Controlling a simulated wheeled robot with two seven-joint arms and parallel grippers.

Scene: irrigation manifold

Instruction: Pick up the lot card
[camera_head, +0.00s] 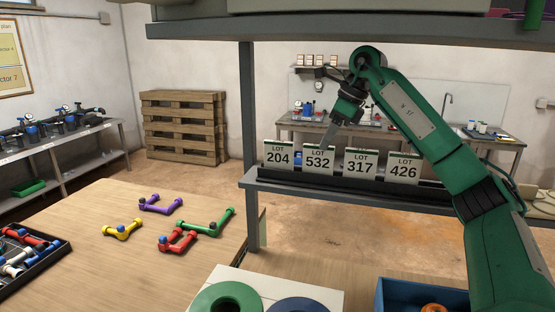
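Several white lot cards with green top edges stand in a row on a grey shelf (350,189). From left to right they are lot card 204 (278,156), lot card 532 (318,161), lot card 317 (360,164) and lot card 426 (403,170). My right gripper (326,140) reaches down from the upper right, its fingers at the top edge of card 532. I see the fingers almost edge-on, so I cannot tell whether they are open, shut or touching the card. My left gripper is out of view.
An upper shelf board (350,28) and a grey post (248,100) frame the card shelf. Coloured pipe fittings, such as a purple one (160,204), lie on the wooden table (130,260). A black tray (45,268) is at left. A blue bin (400,295) and spools are in front.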

